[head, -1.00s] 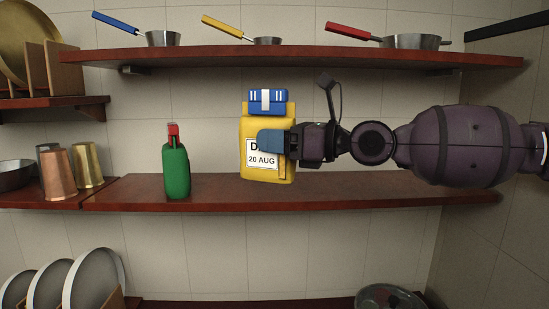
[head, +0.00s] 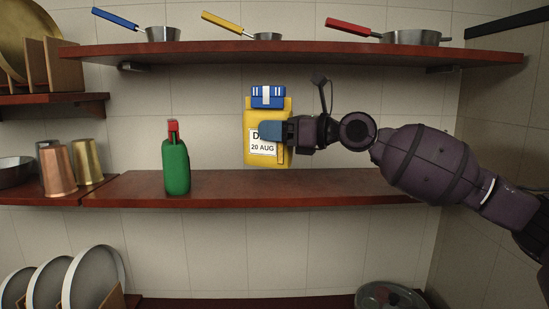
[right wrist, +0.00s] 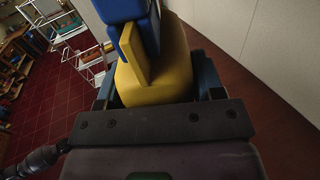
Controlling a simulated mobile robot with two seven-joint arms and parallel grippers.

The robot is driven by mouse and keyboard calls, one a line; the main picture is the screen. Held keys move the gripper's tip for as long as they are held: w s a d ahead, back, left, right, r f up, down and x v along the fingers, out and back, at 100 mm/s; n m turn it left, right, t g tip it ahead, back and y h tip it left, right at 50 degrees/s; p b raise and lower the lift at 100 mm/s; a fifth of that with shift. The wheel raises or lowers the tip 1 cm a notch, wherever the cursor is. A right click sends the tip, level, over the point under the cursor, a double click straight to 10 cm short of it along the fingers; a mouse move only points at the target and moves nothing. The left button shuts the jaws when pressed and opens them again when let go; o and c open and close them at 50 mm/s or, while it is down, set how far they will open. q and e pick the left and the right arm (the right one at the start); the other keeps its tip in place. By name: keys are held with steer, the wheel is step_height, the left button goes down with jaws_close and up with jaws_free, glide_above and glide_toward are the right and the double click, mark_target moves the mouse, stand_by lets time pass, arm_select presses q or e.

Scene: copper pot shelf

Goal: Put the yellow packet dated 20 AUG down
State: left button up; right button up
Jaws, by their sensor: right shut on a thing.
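The yellow packet (head: 283,120) has a blue top piece (head: 268,97) and a white label reading 20 AUG. It is upright, in front of the tiled wall, with its lower edge near the back line of the middle shelf (head: 340,188). It seems to be held above that shelf. My right gripper (head: 275,131) comes from the right and is shut on the packet, with a blue finger over part of the label. In the right wrist view the packet (right wrist: 155,85) sits between both fingers. My left gripper is not in view.
A green bottle (head: 176,168) with a red top stands on the shelf left of the packet. Copper and brass cups (head: 58,172) stand further left. Pans with coloured handles sit on the upper shelf (head: 300,54). The middle shelf is clear right of the bottle.

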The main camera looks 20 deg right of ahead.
steer(key=shift+w+d+f+p, duration=0.2)
steer(key=shift+w+f, duration=0.6)
steer(key=shift+f, duration=0.15)
steer(key=shift+w+d+f+p, duration=0.25)
steer(key=shift+w+f, duration=0.55)
steer(key=shift+f, duration=0.15)
steer(key=shift+w+d+f+p, duration=0.2)
steer(key=shift+w+f, duration=0.6)
steer(key=shift+f, duration=0.15)
steer(key=shift+w+d+f, duration=0.1)
steer(key=shift+w+f, duration=0.1)
steer(key=shift+f, duration=0.25)
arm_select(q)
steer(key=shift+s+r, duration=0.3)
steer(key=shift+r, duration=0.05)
arm_select(e)
steer(key=shift+f, duration=0.25)
steer(key=o, duration=1.2)
